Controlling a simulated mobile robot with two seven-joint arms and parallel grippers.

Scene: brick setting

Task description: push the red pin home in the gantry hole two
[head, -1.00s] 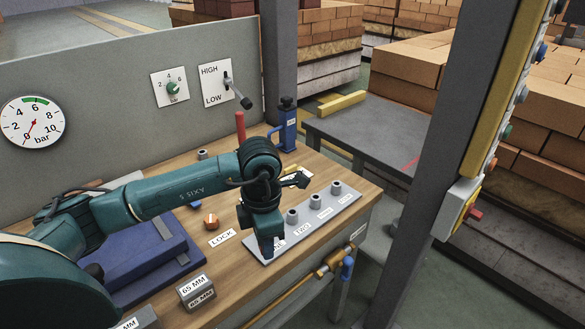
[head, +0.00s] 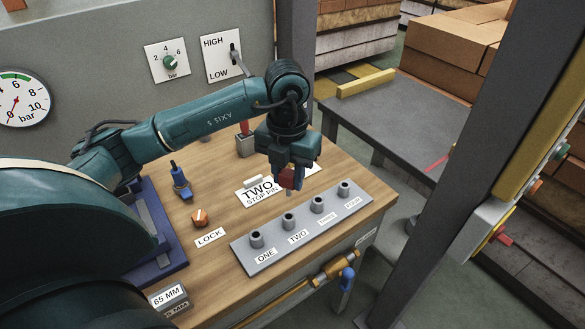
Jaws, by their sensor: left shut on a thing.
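My left gripper (head: 290,170) is shut on the red pin (head: 291,179). It holds the pin upright, with its grey lower end showing below the fingers. The grey hole plate (head: 262,262) lies along the bench's front edge with raised collars labelled ONE, TWO, THREE and FOUR. The collar of hole two (head: 289,221) stands just below the pin in the picture. The pin appears above and slightly behind it, with a gap between. The gripper hides much of the pin's upper part. My right gripper is not in view.
An orange LOCK knob (head: 200,217), a blue-handled tool (head: 180,181) and a TWO STOP PIN card (head: 257,190) are on the wooden bench. A 65 MM block (head: 169,298) is at front left. A grey post (head: 440,150) rises at right.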

